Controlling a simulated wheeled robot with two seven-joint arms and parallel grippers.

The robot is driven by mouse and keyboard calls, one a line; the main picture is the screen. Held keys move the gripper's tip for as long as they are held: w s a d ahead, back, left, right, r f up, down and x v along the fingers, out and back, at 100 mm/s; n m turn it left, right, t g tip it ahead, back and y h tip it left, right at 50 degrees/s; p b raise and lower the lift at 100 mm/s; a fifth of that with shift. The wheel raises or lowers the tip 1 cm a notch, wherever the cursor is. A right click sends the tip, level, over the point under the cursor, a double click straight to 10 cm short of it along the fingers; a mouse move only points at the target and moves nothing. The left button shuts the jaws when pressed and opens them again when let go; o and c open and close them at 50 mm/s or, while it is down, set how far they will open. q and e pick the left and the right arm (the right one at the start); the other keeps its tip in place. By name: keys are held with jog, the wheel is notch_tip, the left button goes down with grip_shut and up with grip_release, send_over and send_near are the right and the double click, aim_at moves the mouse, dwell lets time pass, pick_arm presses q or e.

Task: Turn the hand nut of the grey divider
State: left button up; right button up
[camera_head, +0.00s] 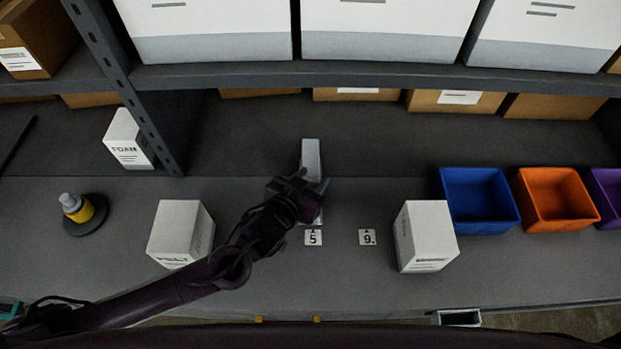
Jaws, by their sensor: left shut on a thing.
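The grey divider (311,156) stands on the grey bench near the middle of the head view, its light grey upper part showing beyond my gripper. My left arm comes in from the lower left. My left gripper (312,188) is at the near side of the divider and is shut on its hand nut. The gripper itself hides the nut, so its turn cannot be seen. My right gripper is not in view.
Tiles marked 5 (313,238) and 9 (367,237) lie in front. White boxes stand left (180,233) and right (426,237). Blue (477,227), orange (556,221) and purple bins line the right. A yellow-and-black item (84,213) stands left. A shelf (380,75) overhangs the back.

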pick_arm(q)
jog(key=m+g+h, duration=0.2)
jog(key=m+h, duration=0.1)
jog(key=shift+w+a, duration=0.1)
jog(key=m+g+h, duration=0.2)
jog(key=m, duration=0.1)
jog(key=shift+g, duration=0.3)
jog(key=shift+m+g+h+b, duration=0.65)
jog(key=shift+m+g, duration=0.25)
jog(key=shift+g, duration=0.1)
jog(key=shift+f+m+g+h+b, duration=0.1)
jog(key=shift+m+g+h+b, duration=0.15)
jog(key=shift+m+g+b, duration=1.45)
jog(key=shift+g+b, duration=0.25)
jog(key=shift+g, duration=0.05)
jog(key=shift+m+g+b, duration=0.65)
jog(key=shift+m+g, duration=0.05)
jog(key=shift+g, duration=0.1)
jog(key=shift+r, duration=0.2)
